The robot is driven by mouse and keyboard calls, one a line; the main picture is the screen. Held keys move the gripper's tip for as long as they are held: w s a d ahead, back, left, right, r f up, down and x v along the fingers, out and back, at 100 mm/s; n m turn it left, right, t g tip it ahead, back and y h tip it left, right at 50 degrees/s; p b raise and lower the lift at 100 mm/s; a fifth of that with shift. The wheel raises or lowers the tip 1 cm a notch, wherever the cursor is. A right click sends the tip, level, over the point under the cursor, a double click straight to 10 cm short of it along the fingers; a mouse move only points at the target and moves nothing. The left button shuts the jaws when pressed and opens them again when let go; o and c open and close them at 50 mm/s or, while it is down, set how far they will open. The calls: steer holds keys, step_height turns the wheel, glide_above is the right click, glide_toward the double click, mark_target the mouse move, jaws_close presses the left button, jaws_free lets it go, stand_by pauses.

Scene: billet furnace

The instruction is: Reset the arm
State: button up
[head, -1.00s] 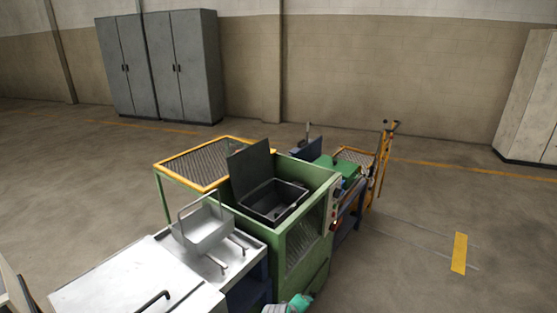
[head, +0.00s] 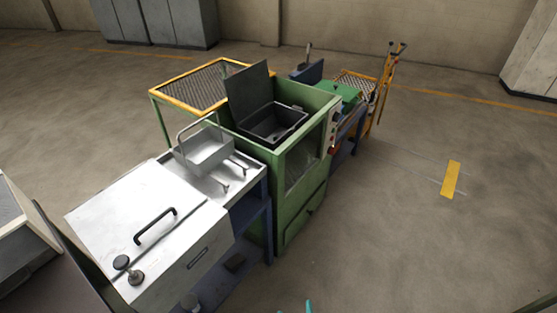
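Only a small teal tip, which looks like part of my gripper (head: 308,306), shows at the bottom edge of the head view. The rest of my arm is out of frame, so whether the gripper is open or shut is hidden. The tip is over the floor in front of the green furnace (head: 290,215), apart from it. The furnace has its dark lid (head: 249,92) raised, and the dark basin (head: 271,124) under it looks empty.
Left of the furnace are a metal tray with a handle (head: 205,148) and a white lidded box (head: 150,225) on a blue bench. A yellow-framed mesh table (head: 200,84) stands behind. An orange trolley (head: 386,82) is at the back right. The right floor is clear, with a yellow mark (head: 451,179).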

steer(key=s+a+r+m+t, duration=0.1)
steer(key=s+a+r+m, duration=0.1)
steer(key=s+r, duration=0.7)
steer(key=s+a+r+m+t+y, duration=0.1)
steer(key=s+a+r+m+t, duration=0.1)
steer(key=s+r, duration=0.7)
steer(key=shift+s+a+m, duration=0.45)
steer(key=shift+m, duration=0.25)
